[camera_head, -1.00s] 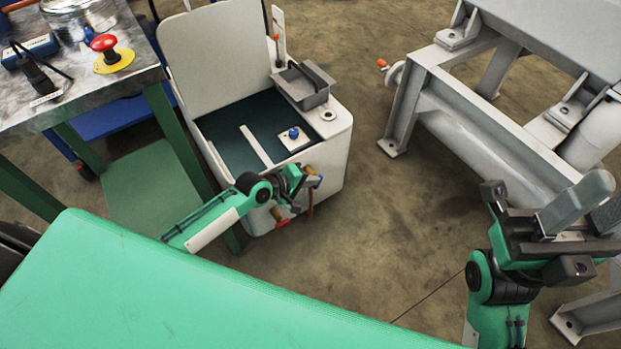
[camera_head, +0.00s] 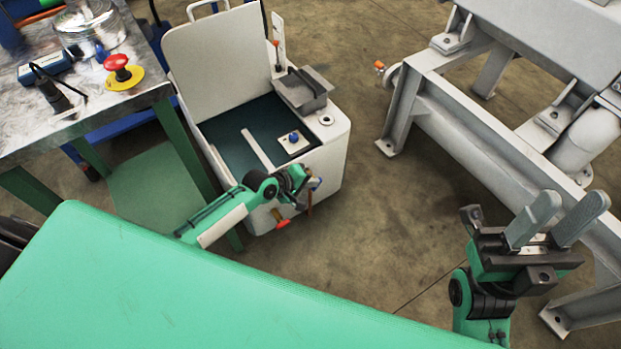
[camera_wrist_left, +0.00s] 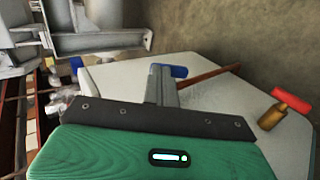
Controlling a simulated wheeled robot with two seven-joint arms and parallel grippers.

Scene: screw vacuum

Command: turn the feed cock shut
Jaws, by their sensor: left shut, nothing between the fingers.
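My left gripper (camera_head: 300,178) is at the front side of the white cabinet (camera_head: 335,150). In the left wrist view its grey fingers (camera_wrist_left: 162,82) are shut together and empty. A blue handle (camera_wrist_left: 174,70) shows right at the fingertips; I cannot tell whether they touch. A brass cock with a red handle (camera_wrist_left: 293,100) stands out from the white panel to the right, apart from the fingers. It also shows below the gripper in the head view (camera_head: 282,224). Which handle is the feed cock's is not marked. My right gripper (camera_head: 572,206) is open and empty at the right.
A reddish-brown rod (camera_wrist_left: 210,75) runs beside the blue handle. Another blue part (camera_wrist_left: 76,63) is at the left. A metal bench (camera_head: 120,98) with a red emergency button (camera_head: 117,62) stands at the left. A grey steel frame (camera_head: 460,110) stands at the right. Floor between is clear.

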